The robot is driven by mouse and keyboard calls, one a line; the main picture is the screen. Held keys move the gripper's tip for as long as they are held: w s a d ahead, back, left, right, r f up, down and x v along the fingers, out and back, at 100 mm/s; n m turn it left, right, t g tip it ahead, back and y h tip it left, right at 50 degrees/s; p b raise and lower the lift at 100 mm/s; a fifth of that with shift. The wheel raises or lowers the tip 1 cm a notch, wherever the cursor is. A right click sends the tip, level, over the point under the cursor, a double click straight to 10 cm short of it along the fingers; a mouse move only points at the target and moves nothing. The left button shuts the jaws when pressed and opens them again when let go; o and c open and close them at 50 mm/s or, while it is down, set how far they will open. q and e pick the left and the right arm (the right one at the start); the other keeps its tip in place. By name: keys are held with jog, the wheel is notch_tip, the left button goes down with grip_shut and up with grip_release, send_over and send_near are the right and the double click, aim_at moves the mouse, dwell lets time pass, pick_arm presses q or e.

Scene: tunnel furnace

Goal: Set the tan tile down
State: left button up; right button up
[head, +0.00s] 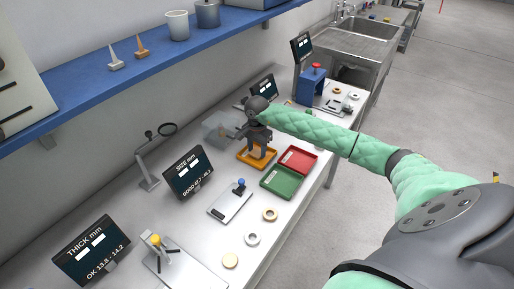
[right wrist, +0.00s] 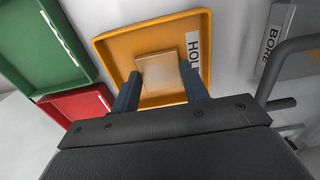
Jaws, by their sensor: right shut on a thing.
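The tan tile (right wrist: 160,76) is a small square piece seen in the right wrist view, between the fingertips of my right gripper (right wrist: 159,70). The gripper is shut on it. Behind it is the yellow-orange tray (right wrist: 113,47) with a white label reading "HOL", the rest cut off by a finger. I cannot tell whether the tile touches the tray floor. In the head view my right gripper (head: 259,150) points down over the orange tray (head: 243,162), and the tile is hidden there. My left gripper is not in view.
Beside the orange tray are a red tray (head: 314,163) and a green tray (head: 282,195). Displays (head: 187,172), a gauge plate (head: 230,201) and loose rings (head: 270,214) share the bench. A blue shelf (head: 145,50) hangs above.

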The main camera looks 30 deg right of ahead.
jog(key=shift+f, duration=0.4)
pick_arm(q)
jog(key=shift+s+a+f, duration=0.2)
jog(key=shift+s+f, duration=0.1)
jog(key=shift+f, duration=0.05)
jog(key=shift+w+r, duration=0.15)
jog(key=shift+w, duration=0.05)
pick_arm(e)
jog(key=shift+f, duration=0.1)
jog(key=o, duration=1)
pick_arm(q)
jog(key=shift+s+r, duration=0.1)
